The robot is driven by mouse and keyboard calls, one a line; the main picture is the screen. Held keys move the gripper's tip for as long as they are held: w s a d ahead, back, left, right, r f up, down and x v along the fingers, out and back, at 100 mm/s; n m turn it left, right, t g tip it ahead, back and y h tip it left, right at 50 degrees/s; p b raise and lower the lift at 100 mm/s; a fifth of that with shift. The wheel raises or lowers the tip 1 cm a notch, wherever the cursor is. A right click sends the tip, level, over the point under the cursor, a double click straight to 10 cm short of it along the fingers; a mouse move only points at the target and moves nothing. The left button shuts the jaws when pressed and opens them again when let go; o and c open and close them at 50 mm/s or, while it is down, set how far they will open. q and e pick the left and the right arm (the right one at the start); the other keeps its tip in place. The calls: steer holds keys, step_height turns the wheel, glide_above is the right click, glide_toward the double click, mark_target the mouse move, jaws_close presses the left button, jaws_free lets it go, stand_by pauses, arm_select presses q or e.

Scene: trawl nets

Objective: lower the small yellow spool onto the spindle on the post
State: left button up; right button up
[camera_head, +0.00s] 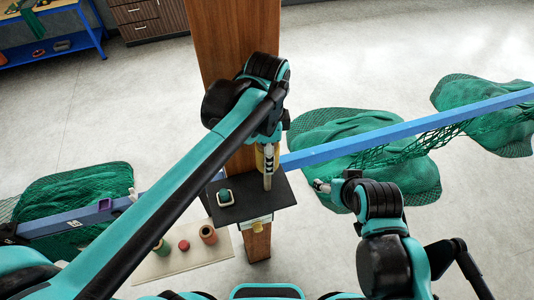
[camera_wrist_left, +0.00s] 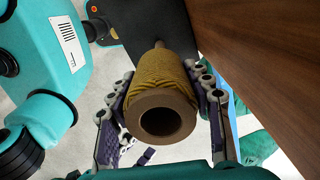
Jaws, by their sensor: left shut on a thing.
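The small yellow spool (camera_wrist_left: 160,88) is between the fingers of my left gripper (camera_wrist_left: 160,106), which is shut on it. Its brown near end shows a dark, empty-looking hole. In the head view my left gripper (camera_head: 268,172) holds the spool (camera_head: 259,158) over a black plate (camera_head: 262,193) on the wooden post (camera_head: 232,40).
A pale board (camera_head: 205,252) below holds several spools. A blue rail (camera_head: 420,124) with green nets (camera_head: 370,150) crosses behind the post. The wooden post (camera_wrist_left: 250,70) stands close on the right in the wrist view.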

mark_target(267, 179)
arm_select(q)
steer(key=shift+f+b, duration=4.35)
steer(key=shift+f, duration=1.6)
steer(key=o, duration=1.3)
step_height(267, 179, up, 12)
steer(key=shift+f, duration=0.1)
